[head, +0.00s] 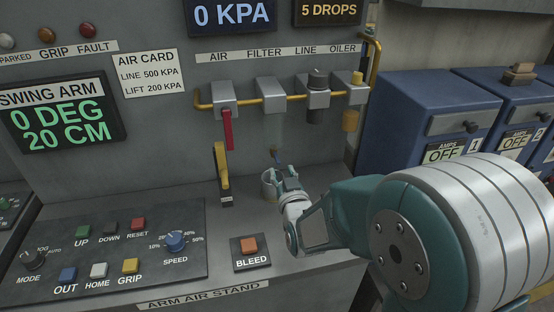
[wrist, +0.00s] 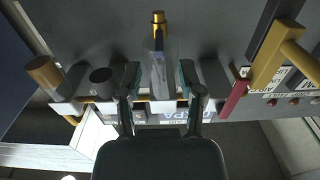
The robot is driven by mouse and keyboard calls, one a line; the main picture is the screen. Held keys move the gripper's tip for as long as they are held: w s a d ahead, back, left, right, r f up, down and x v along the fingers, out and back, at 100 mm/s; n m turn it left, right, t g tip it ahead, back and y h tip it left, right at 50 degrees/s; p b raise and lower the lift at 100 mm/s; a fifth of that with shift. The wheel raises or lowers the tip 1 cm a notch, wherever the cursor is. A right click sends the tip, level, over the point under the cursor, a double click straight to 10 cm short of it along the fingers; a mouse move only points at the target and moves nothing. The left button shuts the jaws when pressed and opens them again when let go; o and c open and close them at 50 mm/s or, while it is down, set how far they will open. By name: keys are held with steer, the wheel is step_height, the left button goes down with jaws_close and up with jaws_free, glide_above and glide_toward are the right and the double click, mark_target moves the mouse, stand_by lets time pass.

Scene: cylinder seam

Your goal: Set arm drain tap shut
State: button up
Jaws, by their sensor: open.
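No label reading drain tap is legible. The filter unit (head: 271,93) on the yellow air pipe has a clear bowl (head: 275,127) with a small dark fitting (head: 277,156) below it. In the wrist view the bowl (wrist: 159,62) stands between my fingers in the picture, with a brass-coloured tip (wrist: 159,17). A yellow-handled tap (head: 221,165) stands left of my gripper, its handle near upright; its small label is unreadable. My gripper (head: 284,175) is open, below the filter in the head view; its fingers also show in the wrist view (wrist: 160,85). Contact cannot be told.
A grey cup (head: 268,187) stands on the ledge close beside my gripper. A red lever (head: 228,129) hangs under the air valve. The line unit (head: 316,95) and oiler (head: 352,92) are to the right. The bleed button (head: 249,247) and control panel (head: 100,240) lie below left.

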mark_target(279, 164)
steer(key=x, duration=0.5)
steer(key=shift+w+a, duration=0.1)
steer(key=shift+w, duration=0.2)
jaws_close()
